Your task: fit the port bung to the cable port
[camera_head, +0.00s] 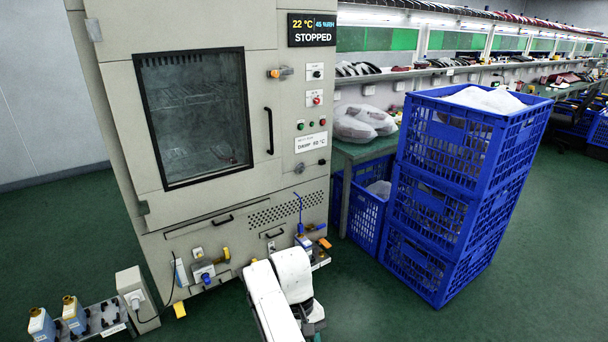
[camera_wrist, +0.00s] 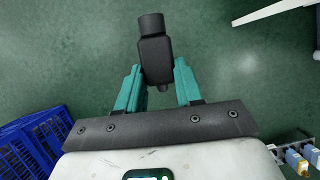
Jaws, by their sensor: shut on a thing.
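My gripper (camera_wrist: 158,70) has two teal fingers, shut on a dark grey stepped piece that looks like the port bung (camera_wrist: 154,46). Its wide round end points up in the wrist view, and a narrow stub shows between the fingers. In the head view my white arm is low in the middle, and teal parts of my gripper (camera_head: 316,327) show at the bottom edge; the bung cannot be made out there. The beige test cabinet stands ahead. A round grey fitting (camera_head: 299,168) on its right panel may be the cable port, but I cannot tell for sure.
The cabinet (camera_head: 245,182) has a dark window, a door handle (camera_head: 269,131) and low fittings with a blue knob (camera_head: 205,277). Stacked blue crates (camera_head: 432,205) stand right. A grey box (camera_head: 136,298) and a rack with bottles (camera_head: 73,315) are lower left. Green floor is open at right.

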